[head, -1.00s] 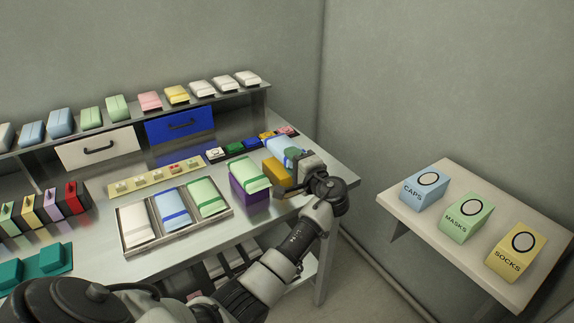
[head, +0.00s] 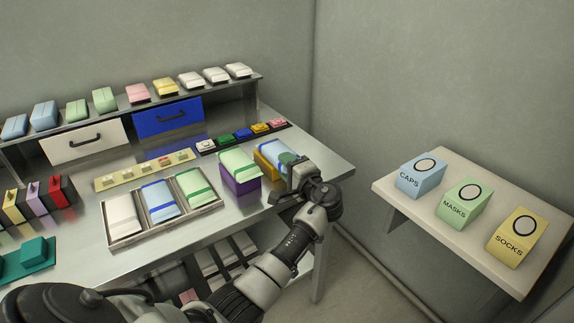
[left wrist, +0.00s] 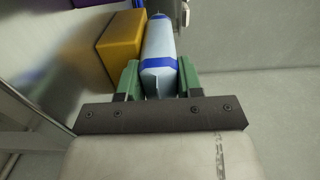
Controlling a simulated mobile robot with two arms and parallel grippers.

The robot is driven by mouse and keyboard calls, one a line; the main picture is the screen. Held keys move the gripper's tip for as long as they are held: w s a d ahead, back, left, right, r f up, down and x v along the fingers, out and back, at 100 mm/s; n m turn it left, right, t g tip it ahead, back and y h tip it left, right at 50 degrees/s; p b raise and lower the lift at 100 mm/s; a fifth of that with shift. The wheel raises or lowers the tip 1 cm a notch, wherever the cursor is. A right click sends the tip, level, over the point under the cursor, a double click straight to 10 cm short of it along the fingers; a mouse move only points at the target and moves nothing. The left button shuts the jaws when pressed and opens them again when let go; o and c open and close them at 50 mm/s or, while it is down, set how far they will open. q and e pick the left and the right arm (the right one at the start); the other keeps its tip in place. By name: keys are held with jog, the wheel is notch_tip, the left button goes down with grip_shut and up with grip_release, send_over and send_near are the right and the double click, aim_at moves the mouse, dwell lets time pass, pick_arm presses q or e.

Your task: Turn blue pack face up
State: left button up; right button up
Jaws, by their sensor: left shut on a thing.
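The blue pack (head: 273,152) is light blue with a darker blue band. It is at the right end of the bench, beside or partly over the orange-yellow block (head: 262,167). My left gripper (head: 289,168) is shut on it. In the left wrist view the pack (left wrist: 160,52) stands out between the green fingers (left wrist: 158,82), with the orange-yellow block (left wrist: 117,48) close on its left. I cannot tell whether the pack touches the block or which face is up. My right gripper is out of view.
A green pack (head: 239,160) lies on a purple block (head: 240,183) just left. A tray (head: 145,235) holds white, blue and green packs. Coloured buttons (head: 243,134) line the bench behind. A side shelf (head: 392,195) holds caps, masks and socks boxes.

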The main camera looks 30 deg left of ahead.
pick_arm(q)
jog(key=shift+f, duration=0.1)
dwell(0.6)
jog(key=o, duration=1.1)
jog(key=shift+d, duration=0.15)
jog(key=shift+v, duration=1.5)
jog(key=p+v, duration=0.1)
jog(key=v, duration=0.3)
